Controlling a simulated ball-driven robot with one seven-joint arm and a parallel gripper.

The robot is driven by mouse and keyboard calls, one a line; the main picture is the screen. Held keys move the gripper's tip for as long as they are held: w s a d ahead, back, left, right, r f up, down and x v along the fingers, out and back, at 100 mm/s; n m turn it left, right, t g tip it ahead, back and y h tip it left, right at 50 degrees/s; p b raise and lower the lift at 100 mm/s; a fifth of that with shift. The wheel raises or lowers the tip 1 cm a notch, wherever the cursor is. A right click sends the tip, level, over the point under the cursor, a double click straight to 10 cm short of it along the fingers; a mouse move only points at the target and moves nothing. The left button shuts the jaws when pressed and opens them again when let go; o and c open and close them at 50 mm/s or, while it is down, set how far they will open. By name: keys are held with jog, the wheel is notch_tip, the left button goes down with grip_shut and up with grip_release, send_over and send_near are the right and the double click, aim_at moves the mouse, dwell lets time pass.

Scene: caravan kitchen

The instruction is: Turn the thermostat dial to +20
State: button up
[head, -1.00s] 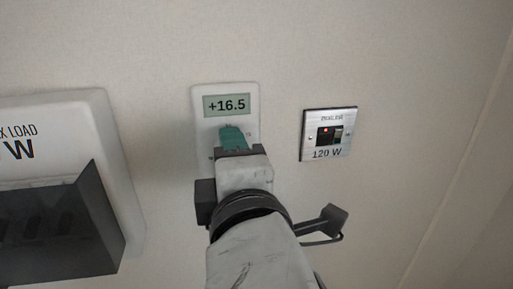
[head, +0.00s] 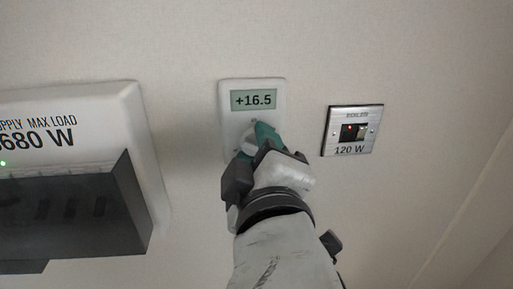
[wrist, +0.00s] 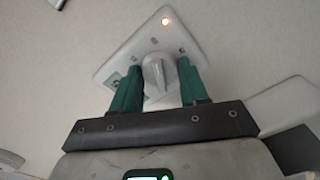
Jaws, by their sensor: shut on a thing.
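The white thermostat (head: 229,115) is on the wall, and its display (head: 254,100) reads +16.5. It also shows tilted in the wrist view (wrist: 128,50). The white dial (wrist: 154,72) sits between my green fingers there, its ridge pointing up the picture; a part of the dial also shows in the head view (head: 249,142). My gripper (wrist: 158,70) is shut on the dial. In the head view my gripper hides much of the thermostat's lower part.
A switch panel (head: 367,112) marked 120 W, with a red light, is close to the right of the thermostat. A large white supply box (head: 110,110) with a dark lower cover (head: 95,215) stands out at the left. Bare wall surrounds them.

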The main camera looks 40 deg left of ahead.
jog(key=shift+f, duration=0.2)
jog(key=o, duration=1.1)
jog(key=shift+r, duration=0.15)
jog(key=shift+c, duration=0.2)
jog(key=p+v, duration=0.4)
jog(key=v, duration=0.6)
jog(key=shift+s+d, duration=0.25)
jog(key=shift+d, duration=0.05)
